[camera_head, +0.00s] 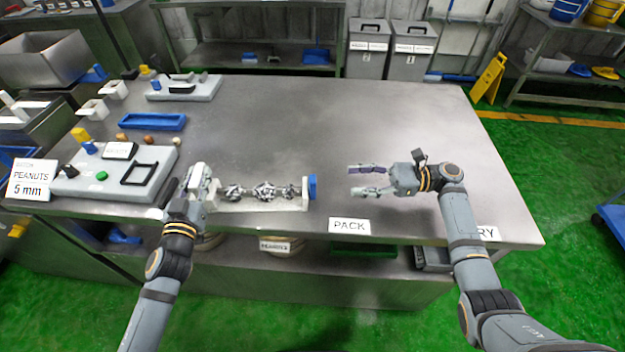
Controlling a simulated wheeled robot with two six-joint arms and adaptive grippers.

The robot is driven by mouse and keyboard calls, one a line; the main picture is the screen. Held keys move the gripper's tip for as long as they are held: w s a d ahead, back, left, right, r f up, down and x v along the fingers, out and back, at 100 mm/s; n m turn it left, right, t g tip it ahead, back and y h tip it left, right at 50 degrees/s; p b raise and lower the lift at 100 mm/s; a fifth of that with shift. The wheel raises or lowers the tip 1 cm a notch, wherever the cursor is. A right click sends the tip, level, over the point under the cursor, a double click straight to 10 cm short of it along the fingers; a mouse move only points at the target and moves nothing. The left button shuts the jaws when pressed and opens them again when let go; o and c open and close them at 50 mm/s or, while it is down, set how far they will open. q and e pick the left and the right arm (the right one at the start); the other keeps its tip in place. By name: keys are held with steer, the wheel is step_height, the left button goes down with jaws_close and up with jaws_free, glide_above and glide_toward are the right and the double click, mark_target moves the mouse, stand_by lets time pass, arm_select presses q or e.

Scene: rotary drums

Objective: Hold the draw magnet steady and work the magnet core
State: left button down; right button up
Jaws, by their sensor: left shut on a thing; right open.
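The draw magnet lies near the table's front edge, left of the middle. It has a pale trough-like body (255,205) and, along it, what looks like the magnet core (264,191), with several dark, shiny, lumpy clusters. A blue end piece (312,187) stands upright at its right end. My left gripper (205,186) is shut on the left end of the draw magnet and hides that end. My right gripper (358,180) is open and empty, to the right of the blue end piece. Its fingers point left towards that piece, with a gap between.
The steel table (300,120) is clear behind the draw magnet. At left are a grey board (120,185) with blocks, a blue tray (152,122) and another grey board (185,90). A PACK label (349,226) is on the front edge.

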mark_target(313, 181)
steer(key=a, duration=1.1)
steer(key=shift+a, duration=0.35)
jaws_close()
